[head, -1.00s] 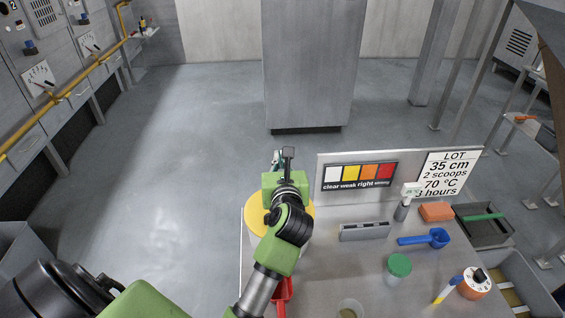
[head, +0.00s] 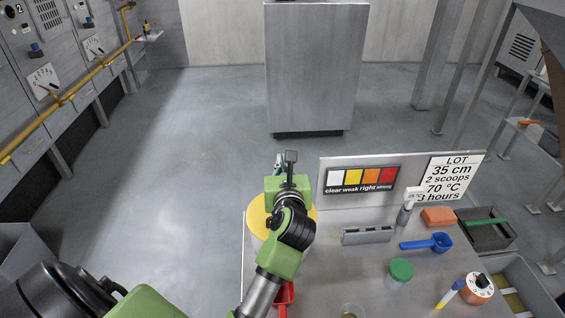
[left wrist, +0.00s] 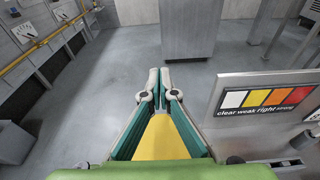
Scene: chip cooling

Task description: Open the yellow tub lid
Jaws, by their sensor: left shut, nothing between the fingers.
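The yellow tub lid (head: 256,216) shows as a round yellow top at the left end of the bench. My left arm covers much of it, and the tub below it is mostly hidden. My left gripper (head: 280,160) is over the far side of the lid, with its fingers pointing away. In the left wrist view its fingertips (left wrist: 165,76) are together with nothing between them. Part of the yellow lid (left wrist: 162,140) shows below and between the finger links. I cannot tell whether the gripper touches the lid. My right gripper is not in view.
A colour-chart panel (head: 408,176) stands along the bench's back edge. A grey slotted block (head: 367,235), blue scoop (head: 428,243), green-capped jar (head: 400,271), orange timer (head: 477,288) and red scoop (head: 284,294) are on the bench. Open floor lies beyond the left edge.

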